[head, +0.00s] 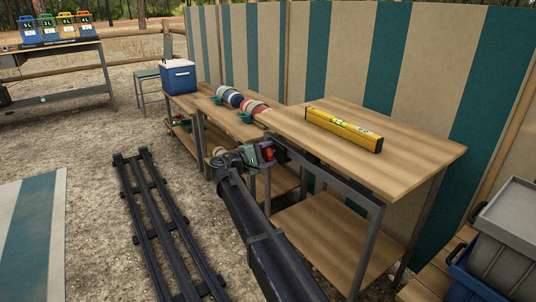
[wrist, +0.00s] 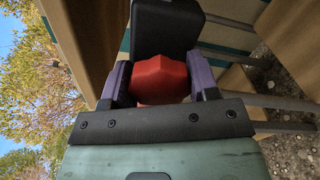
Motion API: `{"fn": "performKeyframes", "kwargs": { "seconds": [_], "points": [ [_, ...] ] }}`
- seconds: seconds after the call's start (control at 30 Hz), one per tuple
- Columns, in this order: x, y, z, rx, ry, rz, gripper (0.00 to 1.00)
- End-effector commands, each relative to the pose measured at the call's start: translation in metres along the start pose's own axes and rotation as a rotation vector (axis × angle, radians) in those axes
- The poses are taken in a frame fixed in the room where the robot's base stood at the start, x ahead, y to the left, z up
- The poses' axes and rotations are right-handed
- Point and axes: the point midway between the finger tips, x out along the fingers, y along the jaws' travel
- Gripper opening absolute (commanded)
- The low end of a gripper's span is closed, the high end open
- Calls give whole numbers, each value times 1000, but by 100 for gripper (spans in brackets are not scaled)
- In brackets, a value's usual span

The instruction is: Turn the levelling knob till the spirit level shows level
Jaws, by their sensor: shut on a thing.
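The yellow spirit level (head: 343,130) lies on top of the wooden table (head: 420,150) on the right in the head view; its bubble is too small to read. The red levelling knob (head: 267,154) is at the table's near left corner. In the wrist view the red knob (wrist: 160,80) sits between the two purple-sided fingers of my gripper (wrist: 160,84), with a dark block behind it. My gripper is shut on the knob. It also shows at the table corner in the head view (head: 262,154). The fingers hide the knob's sides.
Grey and blue crates (head: 505,235) stand at the right. A striped windbreak (head: 400,60) closes the back.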

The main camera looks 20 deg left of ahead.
Motion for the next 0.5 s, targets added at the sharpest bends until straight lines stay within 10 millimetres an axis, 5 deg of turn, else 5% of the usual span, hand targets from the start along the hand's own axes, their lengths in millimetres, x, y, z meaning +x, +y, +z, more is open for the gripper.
{"fn": "performKeyframes", "kwargs": {
  "seconds": [0.23,0.27,0.3,0.4,0.5],
  "points": [
    [-1,0,0,1,0,0,31],
    [-1,0,0,1,0,0,58],
    [-1,0,0,1,0,0,64],
    [0,0,0,1,0,0,79],
    [0,0,0,1,0,0,79]
  ]
}}
